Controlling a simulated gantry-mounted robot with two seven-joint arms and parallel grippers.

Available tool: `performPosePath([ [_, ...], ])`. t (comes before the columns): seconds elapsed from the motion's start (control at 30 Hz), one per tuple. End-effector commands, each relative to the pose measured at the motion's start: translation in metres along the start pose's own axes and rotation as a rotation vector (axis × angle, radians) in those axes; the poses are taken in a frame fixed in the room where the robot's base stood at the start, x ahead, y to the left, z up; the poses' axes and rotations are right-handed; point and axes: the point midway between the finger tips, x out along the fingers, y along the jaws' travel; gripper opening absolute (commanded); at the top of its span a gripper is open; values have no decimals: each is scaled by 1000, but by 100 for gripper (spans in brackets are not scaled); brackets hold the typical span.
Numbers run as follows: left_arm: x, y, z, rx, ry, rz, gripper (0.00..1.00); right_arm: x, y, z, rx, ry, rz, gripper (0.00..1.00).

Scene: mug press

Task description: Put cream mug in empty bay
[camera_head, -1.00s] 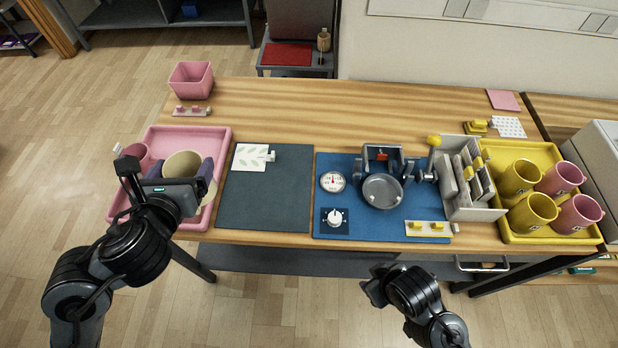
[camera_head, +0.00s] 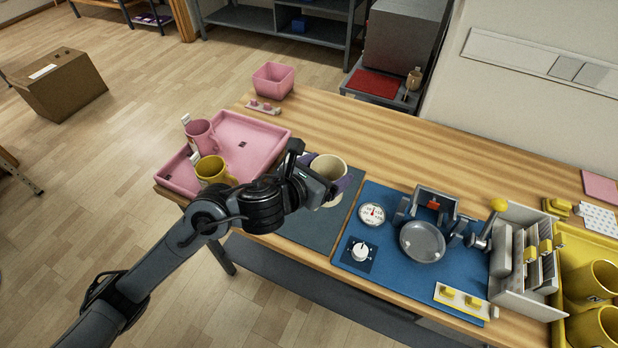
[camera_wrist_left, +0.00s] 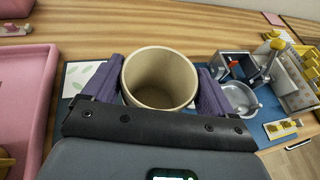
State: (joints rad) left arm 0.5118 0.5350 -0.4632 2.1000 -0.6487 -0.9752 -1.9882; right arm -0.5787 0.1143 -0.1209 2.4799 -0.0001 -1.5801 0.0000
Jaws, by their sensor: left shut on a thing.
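The cream mug (camera_head: 329,166) is upright, with its open mouth facing up, above the dark mat (camera_head: 302,235). My left gripper (camera_head: 326,182) is shut on it, with purple finger pads on opposite sides of its body. In the left wrist view the cream mug (camera_wrist_left: 160,78) sits between the two pads (camera_wrist_left: 155,95) and its empty inside shows. The gripper hides part of the mug in the head view, and I cannot tell how high it is above the mat. My right gripper is out of view.
The pink tray (camera_head: 257,133) holds a pink mug (camera_head: 201,136) and a yellow mug (camera_head: 213,170). The press (camera_head: 424,240) stands on a blue mat (camera_head: 376,205) with a dial and knob. A grey rack (camera_head: 522,262) and the cut-off yellow tray (camera_head: 572,246) with yellow mugs are right.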

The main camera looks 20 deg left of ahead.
Motion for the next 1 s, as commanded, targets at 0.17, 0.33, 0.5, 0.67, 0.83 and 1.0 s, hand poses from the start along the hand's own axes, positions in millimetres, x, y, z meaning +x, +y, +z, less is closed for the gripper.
performPosePath([
  [0.17, 17, 37, -16, -4, 1, 4, 20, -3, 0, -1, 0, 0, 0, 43],
  [0.33, 30, 62, -26, -3, -1, 3, 20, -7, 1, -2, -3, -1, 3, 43],
  [0.5, 37, 75, -33, -1, -3, 0, 20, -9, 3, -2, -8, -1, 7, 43],
  [0.67, 41, 77, -39, -3, -2, 0, 20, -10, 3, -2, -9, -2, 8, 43],
  [0.83, 49, 76, -59, -4, 0, -1, 20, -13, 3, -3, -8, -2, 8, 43],
  [1.0, 54, 76, -70, -1, -3, 0, 20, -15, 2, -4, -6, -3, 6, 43],
])
